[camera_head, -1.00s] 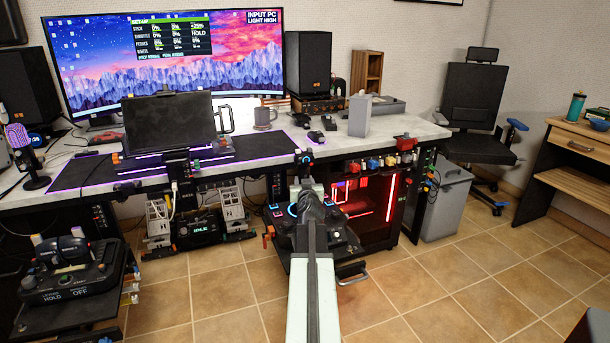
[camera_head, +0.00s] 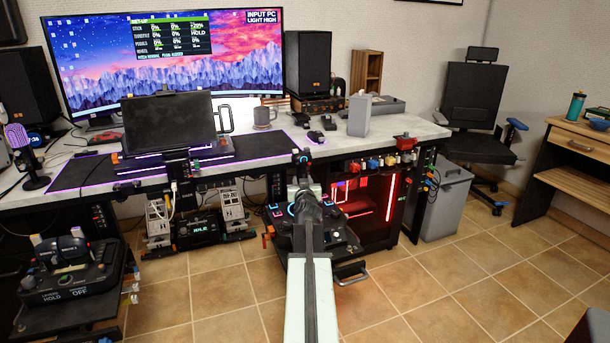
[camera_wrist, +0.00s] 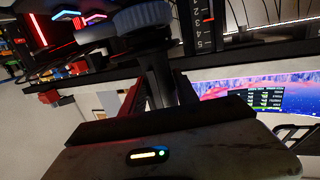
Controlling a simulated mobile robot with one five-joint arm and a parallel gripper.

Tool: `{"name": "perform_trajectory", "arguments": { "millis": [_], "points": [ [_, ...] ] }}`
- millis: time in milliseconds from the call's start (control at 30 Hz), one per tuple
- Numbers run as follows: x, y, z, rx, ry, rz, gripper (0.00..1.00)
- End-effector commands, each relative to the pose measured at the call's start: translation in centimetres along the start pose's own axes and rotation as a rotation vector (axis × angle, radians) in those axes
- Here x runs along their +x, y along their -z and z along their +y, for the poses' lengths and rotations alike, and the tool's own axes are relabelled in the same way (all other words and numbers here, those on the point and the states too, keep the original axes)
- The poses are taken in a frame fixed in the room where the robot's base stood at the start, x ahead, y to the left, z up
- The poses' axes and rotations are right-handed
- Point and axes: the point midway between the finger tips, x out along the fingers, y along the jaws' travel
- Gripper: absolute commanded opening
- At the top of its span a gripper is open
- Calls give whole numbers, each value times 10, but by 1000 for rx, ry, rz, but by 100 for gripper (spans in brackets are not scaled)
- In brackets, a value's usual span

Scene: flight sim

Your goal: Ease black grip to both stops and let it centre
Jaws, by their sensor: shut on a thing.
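The black grip (camera_head: 302,158) stands upright on its dark base unit (camera_head: 342,240) in front of the desk, with a small blue light near its top. My gripper (camera_head: 304,188) reaches it from the front, and my arm hides most of its lower part. In the wrist view, a black post with a ribbed round collar (camera_wrist: 143,17) stands between the two reddish fingers of my gripper (camera_wrist: 157,90). My gripper is shut on it. The wide monitor (camera_head: 235,80) shows a readout panel (camera_head: 172,37) with stick, throttle, pedals and wheel rows.
Pedals (camera_head: 160,220) stand under the desk left of the base unit. A throttle box (camera_head: 70,270) is on a stand at the lower left. A red-lit PC case (camera_head: 375,200) is close on the right. Tiled floor (camera_head: 440,285) is clear at the right.

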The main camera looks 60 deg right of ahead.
Motion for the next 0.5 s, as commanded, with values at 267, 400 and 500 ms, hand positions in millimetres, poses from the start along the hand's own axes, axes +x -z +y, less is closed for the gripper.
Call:
{"name": "perform_trajectory", "arguments": {
  "millis": [267,400,500],
  "points": [
    [0,-1,-4,6,4,-2,1],
    [0,-1,-4,6,4,-3,1],
    [0,-1,-6,5,5,-3,1]
  ]
}}
